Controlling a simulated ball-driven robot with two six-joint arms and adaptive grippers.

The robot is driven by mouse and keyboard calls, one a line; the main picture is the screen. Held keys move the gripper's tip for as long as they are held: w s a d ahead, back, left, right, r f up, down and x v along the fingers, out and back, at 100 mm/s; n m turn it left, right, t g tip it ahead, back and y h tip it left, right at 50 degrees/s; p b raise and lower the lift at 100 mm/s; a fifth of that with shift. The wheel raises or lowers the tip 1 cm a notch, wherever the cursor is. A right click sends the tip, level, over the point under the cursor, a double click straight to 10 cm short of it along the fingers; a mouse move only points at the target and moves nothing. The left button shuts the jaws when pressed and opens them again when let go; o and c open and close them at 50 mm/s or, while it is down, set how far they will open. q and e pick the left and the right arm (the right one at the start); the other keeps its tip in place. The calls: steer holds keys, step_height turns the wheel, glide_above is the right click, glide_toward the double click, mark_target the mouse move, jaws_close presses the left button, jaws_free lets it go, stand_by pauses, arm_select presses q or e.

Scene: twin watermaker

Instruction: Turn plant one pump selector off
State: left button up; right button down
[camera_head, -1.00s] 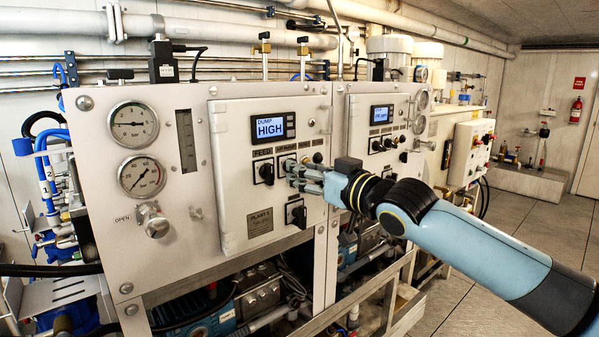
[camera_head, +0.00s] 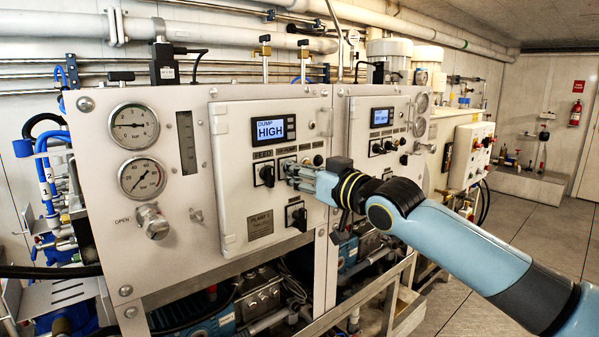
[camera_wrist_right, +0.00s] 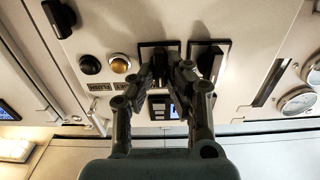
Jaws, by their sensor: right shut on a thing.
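The plant one panel (camera_head: 225,190) is an off-white cabinet door with a lit display (camera_head: 268,128) reading DUMP HIGH. The pump selector is a black knob on a square black plate (camera_wrist_right: 150,46), beside the black feed selector (camera_head: 264,173). My right gripper (camera_head: 292,170) is at the pump selector and hides most of it in the head view. In the right wrist view my right gripper (camera_wrist_right: 160,70) has its two fingers closed around the knob; the knob's exact angle is hard to tell. My left gripper is not in view.
A round button (camera_head: 318,160) sits right of the pump selector, and another black selector (camera_head: 297,214) is below it. The PLANT 1 plate (camera_head: 260,224) is at lower left. Gauges (camera_head: 142,177) stand left, a second panel (camera_head: 370,160) right. Open floor (camera_head: 470,300) lies at right.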

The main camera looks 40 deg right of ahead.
steer(key=shift+n, duration=0.3)
steer(key=n+b, duration=0.6)
steer(key=n, duration=0.5)
steer(key=shift+f, duration=0.1)
steer(key=shift+n, duration=0.3)
stand_by(0.4)
steer(key=c, duration=1.4)
jaws_free()
steer(key=shift+o, duration=0.2)
steer(key=shift+s, duration=0.1)
